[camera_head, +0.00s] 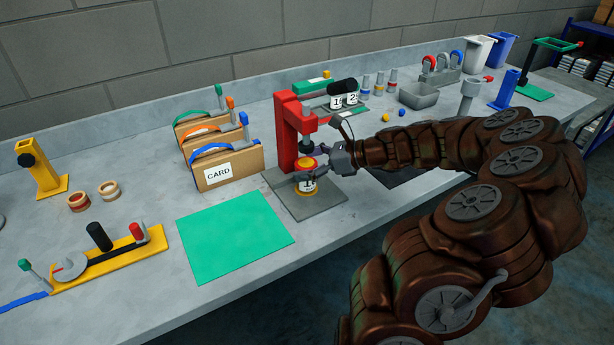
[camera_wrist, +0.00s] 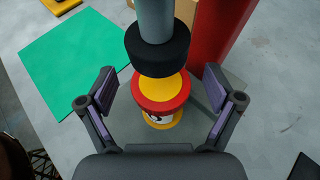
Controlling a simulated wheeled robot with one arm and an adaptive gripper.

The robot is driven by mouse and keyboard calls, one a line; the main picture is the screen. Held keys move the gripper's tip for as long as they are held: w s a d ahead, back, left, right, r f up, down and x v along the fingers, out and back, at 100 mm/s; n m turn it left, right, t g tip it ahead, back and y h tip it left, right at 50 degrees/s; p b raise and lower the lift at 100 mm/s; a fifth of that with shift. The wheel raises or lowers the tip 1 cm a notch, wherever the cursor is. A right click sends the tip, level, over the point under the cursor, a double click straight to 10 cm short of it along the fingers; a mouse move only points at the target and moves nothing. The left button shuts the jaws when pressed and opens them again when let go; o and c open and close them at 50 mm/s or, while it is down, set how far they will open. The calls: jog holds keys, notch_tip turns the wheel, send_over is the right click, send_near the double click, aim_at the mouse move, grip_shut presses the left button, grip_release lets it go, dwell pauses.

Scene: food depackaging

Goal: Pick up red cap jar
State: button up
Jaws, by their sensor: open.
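The red cap jar (camera_head: 307,177) stands upright on the grey base plate of the red press, under the press's black head. Its cap is red with a yellow top, and its lower body has a white label and yellow base. In the wrist view, the jar (camera_wrist: 161,95) lies between the spread fingers of my gripper (camera_wrist: 161,106), with a gap on both sides. My gripper (camera_head: 310,177) reaches the jar from the right in the head view and is open.
The red press (camera_head: 287,130) frame rises close behind the jar. A green mat (camera_head: 235,238) lies to the left with clear room on it. Cardboard boxes marked CARD (camera_head: 232,168) stand behind the mat. A grey bin (camera_head: 418,96) and small balls are at the back right.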

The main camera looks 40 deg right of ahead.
jog(key=shift+c, duration=0.2)
jog(key=c, duration=1.3)
jog(key=shift+r, duration=0.1)
jog(key=shift+c, duration=0.2)
